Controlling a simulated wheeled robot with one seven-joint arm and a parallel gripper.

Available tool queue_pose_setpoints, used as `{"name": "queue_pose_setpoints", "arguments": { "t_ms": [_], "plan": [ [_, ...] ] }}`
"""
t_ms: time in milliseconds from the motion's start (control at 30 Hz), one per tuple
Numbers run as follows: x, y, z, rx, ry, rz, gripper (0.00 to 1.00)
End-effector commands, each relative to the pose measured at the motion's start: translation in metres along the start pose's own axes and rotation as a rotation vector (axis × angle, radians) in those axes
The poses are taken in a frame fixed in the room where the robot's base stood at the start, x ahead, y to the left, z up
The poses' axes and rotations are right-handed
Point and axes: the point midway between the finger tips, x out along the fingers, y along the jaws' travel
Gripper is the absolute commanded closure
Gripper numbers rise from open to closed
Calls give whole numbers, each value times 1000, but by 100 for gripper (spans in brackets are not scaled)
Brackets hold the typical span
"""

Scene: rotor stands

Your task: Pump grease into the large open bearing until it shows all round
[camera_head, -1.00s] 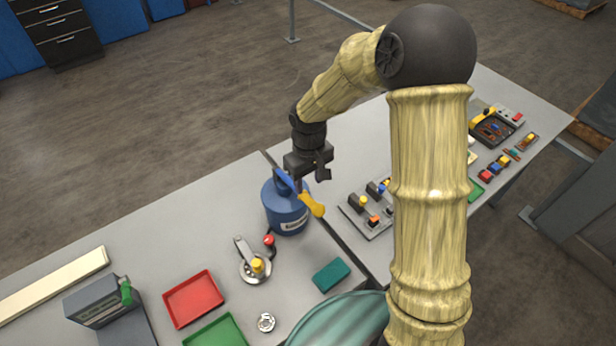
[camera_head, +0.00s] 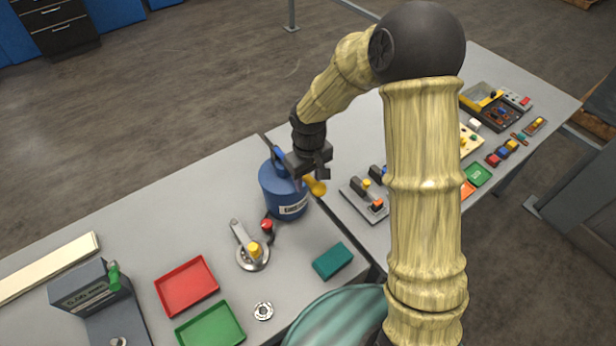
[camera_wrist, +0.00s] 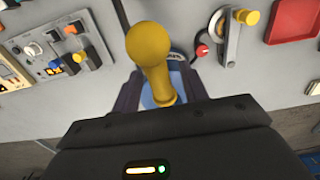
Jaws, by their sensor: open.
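The blue grease drum (camera_head: 283,195) stands upright on the bench, with a pump lever ending in a yellow grip (camera_head: 316,187). My gripper (camera_head: 312,172) is open at the lever, close over the drum. In the wrist view the yellow grip (camera_wrist: 150,50) rises between my two spread fingers; I cannot tell whether they touch it. A dark hose with a red end (camera_head: 267,225) runs beside the drum to a round metal fixture (camera_head: 251,252) with a grey lever and a yellow knob. A small silver ring, perhaps a bearing (camera_head: 263,311), lies in front; its grease state is too small to tell.
A red tray (camera_head: 187,286), a green tray (camera_head: 211,328) and a teal block (camera_head: 333,261) lie on the near bench. A grey device with a display (camera_head: 90,288) stands left. A switch panel (camera_head: 364,203) lies right of the drum, across the bench seam.

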Motion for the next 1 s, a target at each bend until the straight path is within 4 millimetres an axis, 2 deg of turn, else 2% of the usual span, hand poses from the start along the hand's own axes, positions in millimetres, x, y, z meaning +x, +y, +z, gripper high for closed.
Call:
{"name": "queue_pose_setpoints", "arguments": {
  "t_ms": [67,100,267,467,1000],
  "plan": [
    [0,0,0,0,0,0,56],
    [0,0,0,0,0,0,60],
    [0,0,0,0,0,0,91],
    [1,0,0,0,0,0,91],
    [19,0,0,-1,0,-1,91]
  ]
}}
